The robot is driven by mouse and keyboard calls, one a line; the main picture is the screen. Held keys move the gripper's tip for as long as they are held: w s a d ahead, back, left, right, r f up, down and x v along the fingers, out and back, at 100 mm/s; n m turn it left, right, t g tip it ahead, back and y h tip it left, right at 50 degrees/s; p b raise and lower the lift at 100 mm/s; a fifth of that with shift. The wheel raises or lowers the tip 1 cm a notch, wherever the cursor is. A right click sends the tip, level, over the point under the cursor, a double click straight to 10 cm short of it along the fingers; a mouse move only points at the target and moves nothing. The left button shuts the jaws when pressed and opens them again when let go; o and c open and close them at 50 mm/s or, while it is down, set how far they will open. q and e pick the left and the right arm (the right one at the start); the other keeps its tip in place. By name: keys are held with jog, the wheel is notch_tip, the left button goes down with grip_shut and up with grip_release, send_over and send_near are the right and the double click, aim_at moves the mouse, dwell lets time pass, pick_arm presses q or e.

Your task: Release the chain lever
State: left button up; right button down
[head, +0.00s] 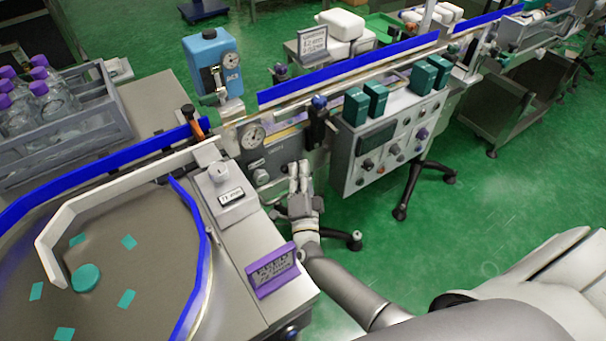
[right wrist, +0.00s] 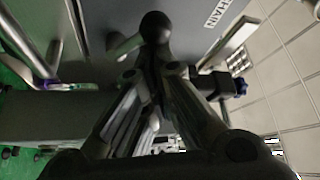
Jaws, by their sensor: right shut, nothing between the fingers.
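The chain lever (right wrist: 156,28) shows in the right wrist view as a dark round ball knob on a light rod. It is at the top centre, beside a white label (right wrist: 221,12) reading CHAIN on a grey panel. My right gripper (head: 298,170) is shut and empty in front of the machine's panel. In the right wrist view its fingertips (right wrist: 155,70) are just below the knob; I cannot tell whether they touch it. In the head view I cannot make out the lever clearly near the fingers. My left gripper is not in view.
A grey control box (head: 385,145) with several knobs stands right of my right gripper. A round gauge (head: 252,136) is on the machine to the left. A purple-framed sign (head: 272,270) is on the near table edge. The green floor (head: 490,200) is open at right.

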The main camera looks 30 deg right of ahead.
jog(key=shift+s+a+f+n+b, duration=0.1)
jog(key=shift+a+f+n+b, duration=0.3)
jog(key=shift+a+f+b, duration=0.4)
jog(key=shift+a+b, duration=0.05)
jog(key=shift+b, duration=0.15)
dwell(0.4)
